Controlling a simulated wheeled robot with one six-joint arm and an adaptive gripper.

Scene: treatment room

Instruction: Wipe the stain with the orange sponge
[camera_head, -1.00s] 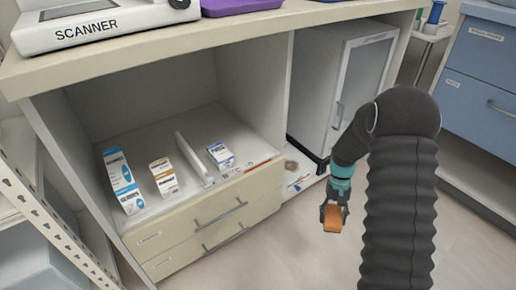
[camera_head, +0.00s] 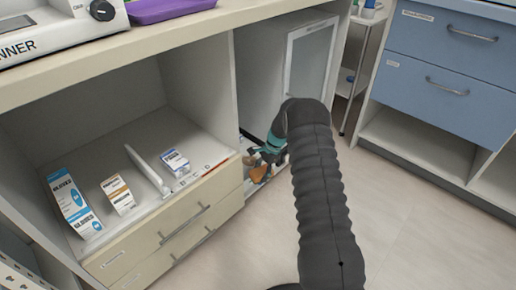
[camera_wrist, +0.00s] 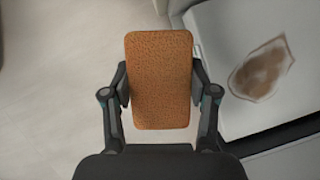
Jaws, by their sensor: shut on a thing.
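The orange sponge (camera_wrist: 160,80) is upright in the middle of the wrist view. My gripper (camera_wrist: 159,88) is shut on its two long sides. The brown stain (camera_wrist: 262,74) lies to the right of the sponge, on a pale low shelf surface (camera_wrist: 218,40), with a gap between sponge and stain. In the head view my gripper (camera_head: 264,158) is low at the cabinet's open bay, and only a small part of the sponge shows. My arm and gripper cover much of that spot, so the stain is hard to make out there.
The bay's shelf has a dark edge strip (camera_wrist: 285,136) on the wrist view's right. The drawer unit (camera_head: 190,225) stands left of my gripper, with boxes (camera_head: 118,194) on top. Open floor (camera_head: 420,225) lies to the right.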

